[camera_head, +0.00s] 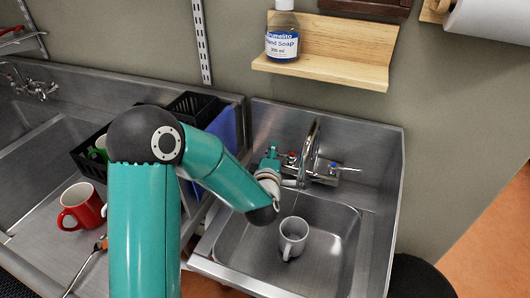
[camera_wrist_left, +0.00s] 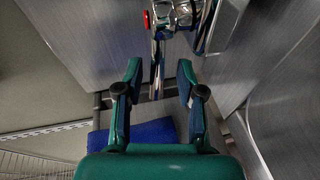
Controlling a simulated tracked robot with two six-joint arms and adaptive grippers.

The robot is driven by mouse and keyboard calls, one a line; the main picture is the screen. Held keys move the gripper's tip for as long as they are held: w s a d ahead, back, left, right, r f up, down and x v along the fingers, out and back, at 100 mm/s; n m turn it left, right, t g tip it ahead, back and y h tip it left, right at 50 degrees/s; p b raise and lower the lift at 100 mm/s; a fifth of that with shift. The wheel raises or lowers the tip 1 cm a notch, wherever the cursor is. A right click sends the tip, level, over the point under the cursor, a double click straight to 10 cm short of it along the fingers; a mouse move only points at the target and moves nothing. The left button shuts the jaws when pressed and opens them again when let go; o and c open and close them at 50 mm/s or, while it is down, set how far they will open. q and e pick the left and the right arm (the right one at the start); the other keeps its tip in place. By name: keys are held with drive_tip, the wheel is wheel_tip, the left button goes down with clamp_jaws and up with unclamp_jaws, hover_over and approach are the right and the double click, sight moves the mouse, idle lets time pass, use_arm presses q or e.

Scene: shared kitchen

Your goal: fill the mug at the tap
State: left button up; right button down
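A light grey mug (camera_head: 291,238) stands upright in the sink basin (camera_head: 328,262), below and a little left of the chrome tap (camera_head: 311,150). Its handle points down toward the front. My left gripper (camera_head: 271,158) is beside the tap's red-marked side. In the left wrist view my gripper (camera_wrist_left: 159,70) is open, its two fingers apart on either side of a chrome lever (camera_wrist_left: 157,68). A red-marked knob (camera_wrist_left: 147,19) lies just beyond the fingertips. I cannot tell whether a finger touches the lever. No water shows. My right gripper is not in view.
A blue cloth (camera_head: 224,128) hangs by the sink's left side. A wooden shelf (camera_head: 330,50) holds a soap bottle (camera_head: 283,38) above.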

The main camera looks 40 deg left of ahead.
use_arm(q)
drive_tip(key=v, duration=0.7)
drive_tip(key=shift+s+d+f, duration=0.1)
drive_tip(key=shift+s+d, duration=0.05)
